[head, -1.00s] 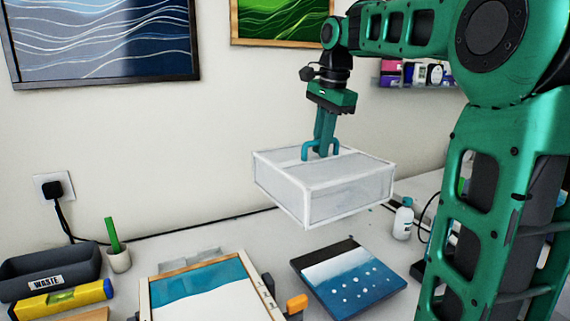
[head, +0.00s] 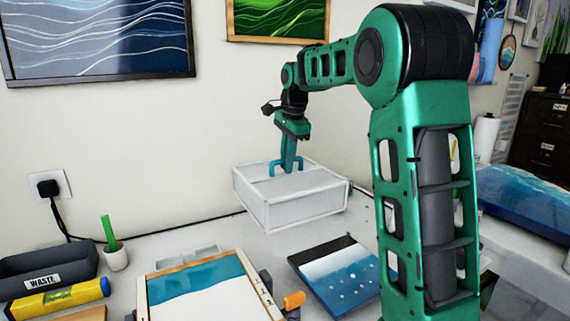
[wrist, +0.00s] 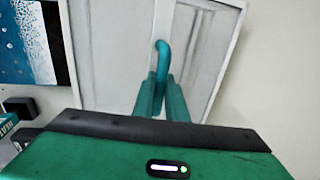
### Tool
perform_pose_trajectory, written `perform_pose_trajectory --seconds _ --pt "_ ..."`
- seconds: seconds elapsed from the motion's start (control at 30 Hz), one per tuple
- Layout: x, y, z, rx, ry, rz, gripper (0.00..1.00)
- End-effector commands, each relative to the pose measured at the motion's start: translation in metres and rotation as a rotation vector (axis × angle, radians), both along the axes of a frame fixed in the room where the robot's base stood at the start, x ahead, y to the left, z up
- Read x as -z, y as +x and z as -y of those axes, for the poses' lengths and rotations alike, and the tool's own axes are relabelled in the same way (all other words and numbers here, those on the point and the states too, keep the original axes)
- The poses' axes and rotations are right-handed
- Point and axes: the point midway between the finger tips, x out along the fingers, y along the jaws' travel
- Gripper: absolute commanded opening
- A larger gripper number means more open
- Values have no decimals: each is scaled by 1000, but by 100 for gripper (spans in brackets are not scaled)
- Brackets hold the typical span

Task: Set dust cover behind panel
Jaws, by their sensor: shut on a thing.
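The dust cover (head: 303,203) is a white-framed box with pale translucent sides and a teal handle on top. My gripper (head: 287,166) is shut on that handle from above and holds the cover in front of the wall, over the back of the bench. In the wrist view my gripper (wrist: 162,100) grips the teal handle, with the cover's top (wrist: 110,50) beyond it. The panel (head: 190,290), a wood-framed board with teal and white resin, lies flat at the front. The cover is behind and to the right of it. The cover's underside is hidden.
A blue and white painted board (head: 338,275) lies to the right of the panel, with an orange-tipped clamp (head: 294,300) between them. A waste bin (head: 45,270), yellow level (head: 60,298) and small pot (head: 116,258) stand at left. A black cable runs along the wall.

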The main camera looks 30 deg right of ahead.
Motion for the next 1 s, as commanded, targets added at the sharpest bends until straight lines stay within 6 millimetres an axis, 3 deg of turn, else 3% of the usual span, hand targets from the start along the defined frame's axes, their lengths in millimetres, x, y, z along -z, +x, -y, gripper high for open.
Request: perform_pose_trajectory --seconds 1.0 --pt "73 1 -1 -1 0 1 0"
